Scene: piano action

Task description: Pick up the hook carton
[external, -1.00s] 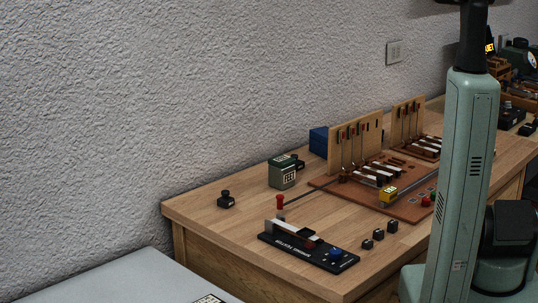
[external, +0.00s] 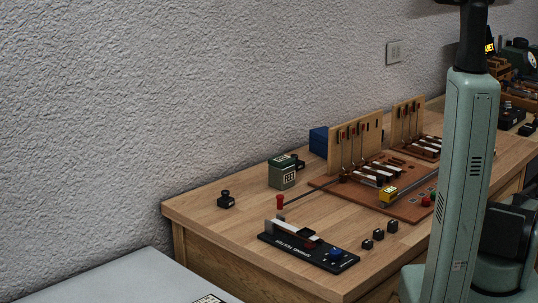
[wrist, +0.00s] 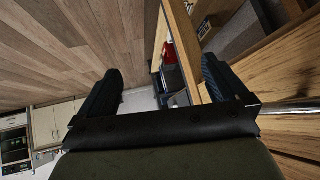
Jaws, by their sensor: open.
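No readable label tells which box is the hook carton. A small dark green carton (external: 282,173) with a white printed label stands upright on the wooden bench near the wall. A small yellow box (external: 388,195) with a dark mark sits on the reddish-brown board, and a plain blue box (external: 319,141) stands at the back. My gripper (wrist: 160,82) is open and empty in the wrist view, its two dark fingers wide apart. None of these boxes can be made out between them. The gripper is outside the external view.
The wooden bench (external: 190,209) also holds a black test fixture (external: 290,252), several small black blocks (external: 379,234), a black knobbed weight (external: 226,200) and upright hammer panels (external: 345,145). Bare bench surrounds the green carton's front. The wrist view shows plank flooring (wrist: 60,45) and wooden furniture edges.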

